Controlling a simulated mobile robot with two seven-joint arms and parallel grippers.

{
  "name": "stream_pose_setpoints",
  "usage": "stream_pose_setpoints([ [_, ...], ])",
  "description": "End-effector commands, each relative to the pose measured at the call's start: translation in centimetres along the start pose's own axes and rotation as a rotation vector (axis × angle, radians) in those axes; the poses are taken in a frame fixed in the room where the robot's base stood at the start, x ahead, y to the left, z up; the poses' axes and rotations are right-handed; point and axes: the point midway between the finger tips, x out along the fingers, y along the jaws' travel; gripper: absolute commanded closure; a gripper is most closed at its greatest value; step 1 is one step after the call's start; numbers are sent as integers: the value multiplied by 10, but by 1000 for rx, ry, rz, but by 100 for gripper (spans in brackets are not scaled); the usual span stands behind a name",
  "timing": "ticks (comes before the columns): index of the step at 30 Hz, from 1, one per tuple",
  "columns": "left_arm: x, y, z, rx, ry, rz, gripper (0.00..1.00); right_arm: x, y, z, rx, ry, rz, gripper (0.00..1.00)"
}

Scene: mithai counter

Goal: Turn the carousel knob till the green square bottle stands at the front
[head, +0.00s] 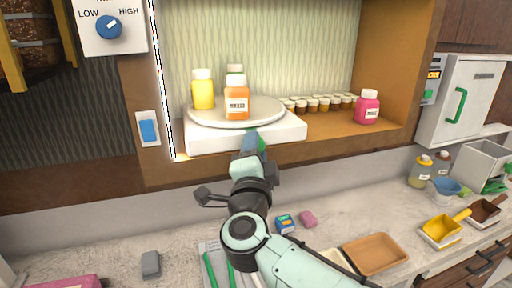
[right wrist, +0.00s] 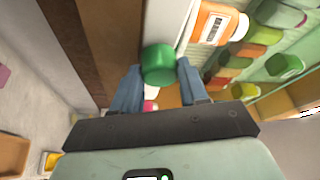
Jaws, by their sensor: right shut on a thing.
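The carousel, a pale round turntable (head: 270,112) on a white base (head: 290,131), stands in the wall niche. An orange bottle (head: 236,103) with a white label is at its front; it also shows in the right wrist view (right wrist: 213,24). A yellow bottle (head: 203,94) stands left of it. Another bottle (head: 235,70) behind the orange one is mostly hidden; its colour and shape are hard to tell. My right gripper (head: 253,140) is at the base's front, its fingers (right wrist: 160,75) shut on the green knob (right wrist: 158,64). My left gripper is out of view.
A pink bottle (head: 367,107) and a row of small jars (head: 312,106) stand on the niche shelf to the right. Below, the counter holds a brown tray (head: 375,254), a yellow scoop (head: 441,231) and a grey block (head: 151,263).

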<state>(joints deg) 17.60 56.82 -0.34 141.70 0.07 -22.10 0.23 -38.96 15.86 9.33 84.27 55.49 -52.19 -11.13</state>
Motion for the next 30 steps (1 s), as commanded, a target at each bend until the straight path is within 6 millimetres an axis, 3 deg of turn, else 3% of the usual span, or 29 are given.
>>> stream_pose_setpoints([
  [12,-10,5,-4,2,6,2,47,0,-2,0,178,5,73,87],
  [29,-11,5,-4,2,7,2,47,0,-2,0,204,6,83,87],
  [30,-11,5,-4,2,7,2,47,0,-2,0,204,6,83,47],
])
